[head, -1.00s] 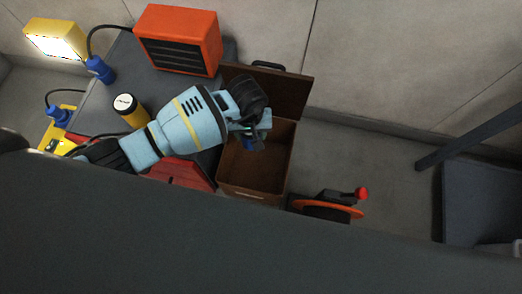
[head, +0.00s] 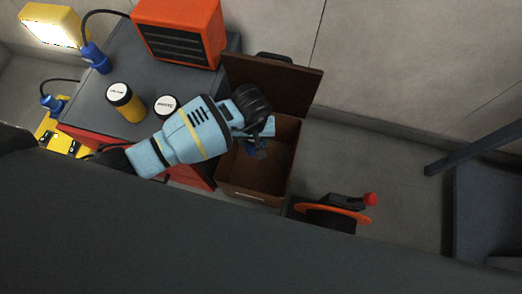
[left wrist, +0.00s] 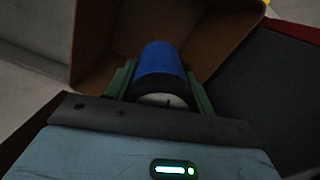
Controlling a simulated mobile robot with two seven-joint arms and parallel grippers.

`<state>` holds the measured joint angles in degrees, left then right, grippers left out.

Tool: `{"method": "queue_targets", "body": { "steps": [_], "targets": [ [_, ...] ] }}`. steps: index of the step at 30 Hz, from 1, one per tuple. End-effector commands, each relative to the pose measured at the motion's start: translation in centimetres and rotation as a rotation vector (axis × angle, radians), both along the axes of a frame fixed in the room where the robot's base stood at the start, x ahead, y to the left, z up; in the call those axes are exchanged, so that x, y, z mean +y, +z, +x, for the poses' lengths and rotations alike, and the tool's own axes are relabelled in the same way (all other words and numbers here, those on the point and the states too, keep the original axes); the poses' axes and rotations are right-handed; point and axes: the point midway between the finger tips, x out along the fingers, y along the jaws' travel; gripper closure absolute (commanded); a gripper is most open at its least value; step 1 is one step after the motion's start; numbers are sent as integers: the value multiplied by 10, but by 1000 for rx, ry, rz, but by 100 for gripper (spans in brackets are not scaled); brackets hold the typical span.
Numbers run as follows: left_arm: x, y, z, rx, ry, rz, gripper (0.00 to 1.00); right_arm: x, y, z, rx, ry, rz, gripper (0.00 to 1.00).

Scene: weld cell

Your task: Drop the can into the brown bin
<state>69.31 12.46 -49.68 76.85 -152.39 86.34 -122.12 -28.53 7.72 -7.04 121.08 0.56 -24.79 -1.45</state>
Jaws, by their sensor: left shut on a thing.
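The brown bin (head: 277,165) stands open on the floor, its lid (head: 290,85) tilted back against the wall side. My left gripper (head: 262,140) is over the bin's opening, toward its left side. In the left wrist view my left gripper (left wrist: 160,88) is shut on a blue can (left wrist: 160,60) with a dark rim and a pale end. The can points into the bin (left wrist: 98,35) and appears held above its floor. In the head view the can (head: 251,149) is mostly hidden by the gripper. My right gripper is not in view.
A grey-topped red cabinet (head: 100,115) left of the bin carries a yellow can (head: 125,100), another white-topped can (head: 165,105) and an orange heater (head: 180,32). A lit yellow lamp (head: 52,25) stands beyond.

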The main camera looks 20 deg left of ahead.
Motion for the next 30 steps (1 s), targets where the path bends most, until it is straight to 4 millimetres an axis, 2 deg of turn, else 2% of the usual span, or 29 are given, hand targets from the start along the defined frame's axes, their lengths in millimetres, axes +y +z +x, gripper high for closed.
{"method": "queue_targets", "body": {
  "steps": [7,8,13,23,26,30],
  "targets": [
    [0,0,1,-2,0,-1,80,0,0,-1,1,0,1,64],
    [0,0,1,-2,0,-1,45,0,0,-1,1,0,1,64],
    [0,0,1,-2,0,-1,23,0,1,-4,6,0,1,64],
    [0,2,0,-1,0,0,21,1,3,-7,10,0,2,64],
    [1,12,1,-3,0,1,21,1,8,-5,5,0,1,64],
    [0,36,2,-7,-1,0,21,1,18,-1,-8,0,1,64]
  ]
}}
